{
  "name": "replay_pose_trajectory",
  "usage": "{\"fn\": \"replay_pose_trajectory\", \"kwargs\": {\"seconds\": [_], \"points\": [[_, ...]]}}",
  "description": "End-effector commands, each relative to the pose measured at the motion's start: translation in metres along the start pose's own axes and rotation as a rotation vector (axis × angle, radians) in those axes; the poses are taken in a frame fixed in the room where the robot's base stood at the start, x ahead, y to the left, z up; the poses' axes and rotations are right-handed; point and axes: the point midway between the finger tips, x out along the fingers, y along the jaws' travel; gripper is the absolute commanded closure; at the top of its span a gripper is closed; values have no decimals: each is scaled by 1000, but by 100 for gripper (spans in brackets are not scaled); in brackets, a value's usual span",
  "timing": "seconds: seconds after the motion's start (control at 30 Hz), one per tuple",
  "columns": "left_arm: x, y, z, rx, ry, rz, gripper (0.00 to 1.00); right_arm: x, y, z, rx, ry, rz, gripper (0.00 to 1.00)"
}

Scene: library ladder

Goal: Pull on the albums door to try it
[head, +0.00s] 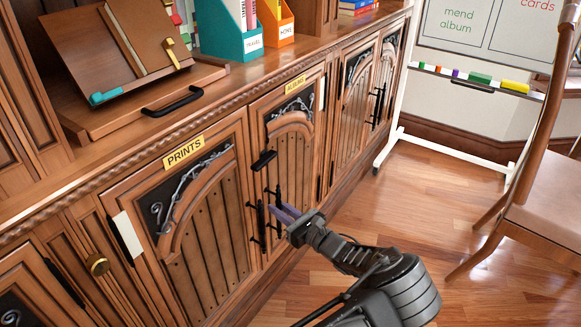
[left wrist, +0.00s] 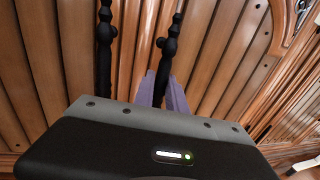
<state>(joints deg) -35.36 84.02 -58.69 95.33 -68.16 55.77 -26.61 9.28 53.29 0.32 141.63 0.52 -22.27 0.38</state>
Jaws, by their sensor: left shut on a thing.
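The albums door (head: 294,143) is a wooden cabinet door with an arched plank panel and a yellow label (head: 295,85) above it. It looks closed in the head view. Its black vertical bar handle (head: 278,196) is near its left edge, and it also shows in the left wrist view (left wrist: 168,48). My left gripper (head: 285,212) has purple fingers, shut around this handle. In the left wrist view the fingers (left wrist: 165,92) are on either side of the bar, whose lower part is hidden by the gripper. My right gripper is not in view.
The prints door (head: 208,225) is just left, with its own black bar handle (head: 257,222) close beside my fingers. A black catch (head: 263,161) sits above the handles. A chair (head: 545,200) and a whiteboard stand (head: 440,145) are at the right. Wooden floor between is clear.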

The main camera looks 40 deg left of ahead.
Motion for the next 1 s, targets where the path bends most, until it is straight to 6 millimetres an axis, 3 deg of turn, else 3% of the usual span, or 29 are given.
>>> {"fn": "replay_pose_trajectory", "kwargs": {"seconds": [0.53,0.57,0.7,0.8,1.0], "points": [[0,-4,-2,-2,7,-12,100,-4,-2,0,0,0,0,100],[0,-4,-2,-2,7,-12,81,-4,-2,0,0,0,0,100],[1,-2,-2,-2,6,-10,70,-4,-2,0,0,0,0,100],[1,-2,-1,-1,5,-7,62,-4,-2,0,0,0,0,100],[2,-1,-1,-1,3,-5,62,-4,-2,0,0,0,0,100]]}}
